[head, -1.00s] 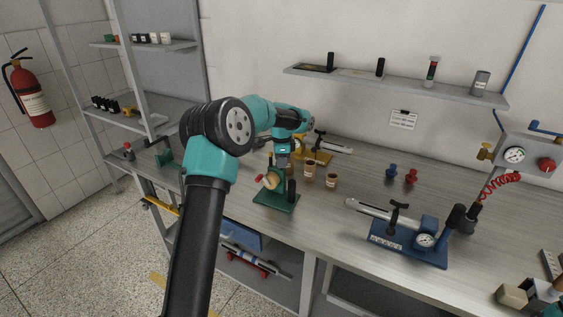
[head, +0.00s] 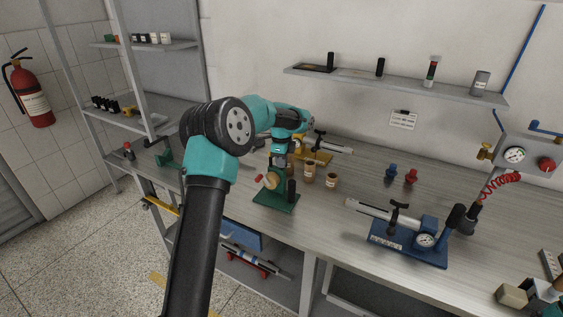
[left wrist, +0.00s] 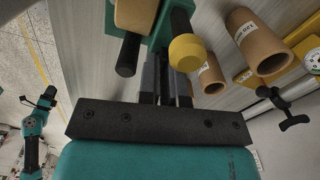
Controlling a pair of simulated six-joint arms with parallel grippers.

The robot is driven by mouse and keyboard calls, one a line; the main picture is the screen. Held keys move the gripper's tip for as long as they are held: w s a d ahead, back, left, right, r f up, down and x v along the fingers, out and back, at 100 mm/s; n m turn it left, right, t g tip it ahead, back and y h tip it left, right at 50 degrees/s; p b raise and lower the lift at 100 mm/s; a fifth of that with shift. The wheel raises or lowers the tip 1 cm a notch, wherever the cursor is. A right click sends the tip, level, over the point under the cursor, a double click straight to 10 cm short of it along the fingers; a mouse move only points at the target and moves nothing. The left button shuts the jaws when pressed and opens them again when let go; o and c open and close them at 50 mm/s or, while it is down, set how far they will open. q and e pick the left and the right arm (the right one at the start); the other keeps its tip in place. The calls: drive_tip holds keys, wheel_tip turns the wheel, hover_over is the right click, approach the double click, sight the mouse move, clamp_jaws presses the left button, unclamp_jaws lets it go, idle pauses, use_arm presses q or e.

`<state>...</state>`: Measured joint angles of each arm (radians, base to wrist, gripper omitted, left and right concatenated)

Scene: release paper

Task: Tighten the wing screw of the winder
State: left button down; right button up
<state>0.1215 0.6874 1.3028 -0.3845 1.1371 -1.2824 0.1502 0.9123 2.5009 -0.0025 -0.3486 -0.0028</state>
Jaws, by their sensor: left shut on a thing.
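The winder (head: 274,203) is a green stand with a tan drum and a black upright handle, on the left part of the bench. The left wrist view also shows the winder's green body (left wrist: 154,36) close up. My left gripper (head: 278,166) points down at the winder's top, behind the drum in the head view. In the left wrist view its narrow fingers (left wrist: 165,92) are shut together at the winder. The wing screw between them is hidden, so its angle cannot be told. A teal arm, apparently my right one, shows at the left of that view, its jaws unclear.
A yellow-based device (head: 318,157) lies behind. A blue-based gauge device (head: 410,245) stands to the right. The bench between tubes and gauge device is mostly clear.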

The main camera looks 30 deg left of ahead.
use_arm(q)
drive_tip(key=c, duration=1.3)
unclamp_jaws()
drive_tip(key=shift+r, duration=0.15)
wheel_tip(320, 180, up, 17)
drive_tip(key=shift+r, duration=0.1)
